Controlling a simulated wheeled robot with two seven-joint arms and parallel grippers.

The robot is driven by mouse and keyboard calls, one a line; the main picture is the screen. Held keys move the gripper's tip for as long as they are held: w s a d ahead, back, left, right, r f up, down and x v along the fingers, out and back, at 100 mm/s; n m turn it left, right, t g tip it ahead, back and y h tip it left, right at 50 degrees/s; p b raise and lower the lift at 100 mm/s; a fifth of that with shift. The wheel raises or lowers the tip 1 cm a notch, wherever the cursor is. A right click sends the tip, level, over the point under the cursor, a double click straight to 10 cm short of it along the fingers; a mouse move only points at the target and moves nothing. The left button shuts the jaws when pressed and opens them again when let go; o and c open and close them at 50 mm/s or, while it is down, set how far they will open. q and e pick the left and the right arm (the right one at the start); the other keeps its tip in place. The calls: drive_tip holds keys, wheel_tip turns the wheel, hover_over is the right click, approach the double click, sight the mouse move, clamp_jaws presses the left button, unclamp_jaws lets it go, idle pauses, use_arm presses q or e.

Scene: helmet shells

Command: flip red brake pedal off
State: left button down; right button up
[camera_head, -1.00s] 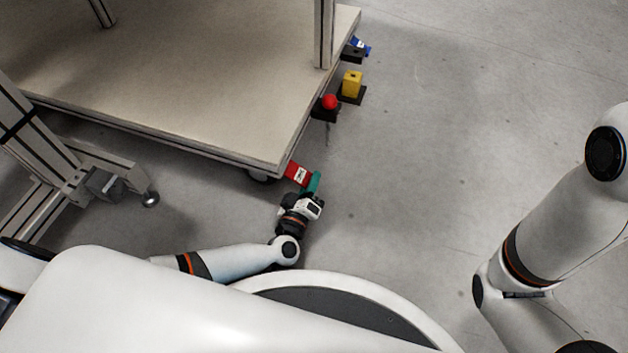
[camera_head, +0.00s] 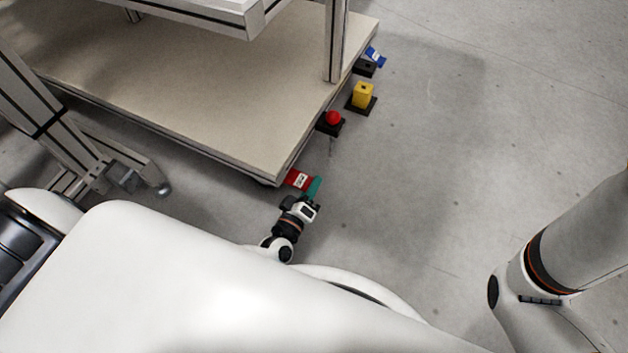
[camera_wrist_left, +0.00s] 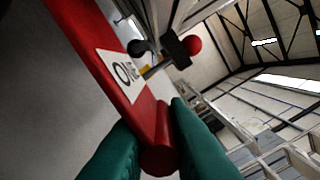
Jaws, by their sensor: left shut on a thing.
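The red brake pedal (camera_head: 299,179) sticks out from the near corner of the low cart, close to the floor. In the left wrist view the pedal (camera_wrist_left: 115,65) is a red plate with a white label that reads "ON" and a rounded red end. My left gripper (camera_head: 314,188) has teal fingers and is at the pedal's outer end. In the left wrist view its fingers (camera_wrist_left: 160,150) are on both sides of the rounded end, shut on it. The right arm shows at the right, but its gripper is out of view.
The cart's beige deck (camera_head: 200,110) fills the upper left. Along its right edge are a red ball-shaped knob (camera_head: 333,118) on a black mount, a yellow block (camera_head: 362,95) and a blue pedal (camera_head: 375,57). The floor to the right is clear.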

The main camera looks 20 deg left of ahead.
use_arm(q)
drive_tip(key=shift+r, duration=0.3)
drive_tip(key=c, duration=1.4)
unclamp_jaws()
